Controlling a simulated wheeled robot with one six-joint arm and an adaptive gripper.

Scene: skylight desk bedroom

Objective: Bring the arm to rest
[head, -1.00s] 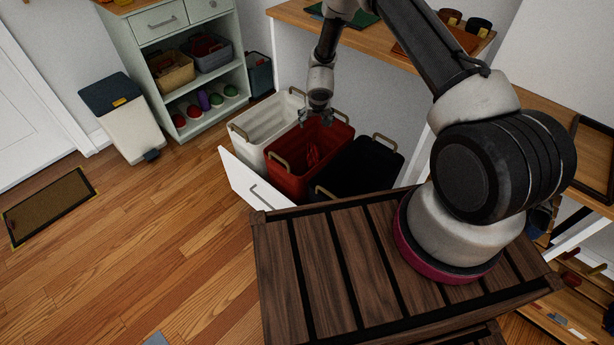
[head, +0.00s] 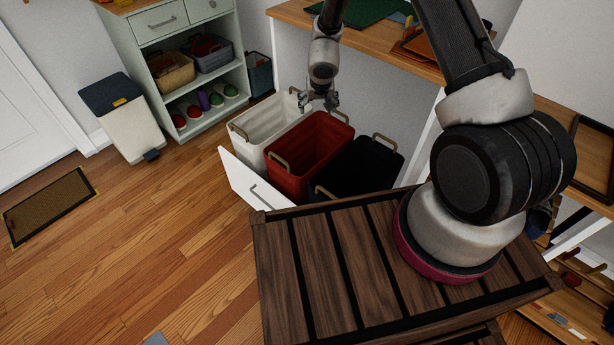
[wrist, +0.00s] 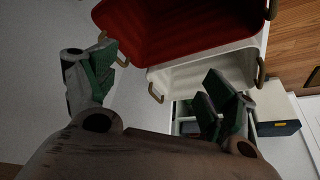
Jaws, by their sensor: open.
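My gripper (head: 318,103) is open, with nothing between its fingers. In the head view it appears over the back of the white bin (head: 240,135) and the red bin (head: 285,180). In the wrist view the two spread fingers of my gripper (wrist: 160,90) have dark green pads. The red bin (wrist: 150,50) and the white bin (wrist: 205,70) lie beyond the fingers there. My arm rises from the slatted wooden top at right and bends over toward the bins. The bottom of the red bin is in shadow.
A black bin (head: 385,178) stands beside the red one, in a pulled-out drawer with a white front (head: 253,185). A wooden desk (head: 375,40) runs behind the arm. A shelf unit (head: 150,50) and a pedal bin (head: 125,120) stand at left. The floor at left is mostly clear.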

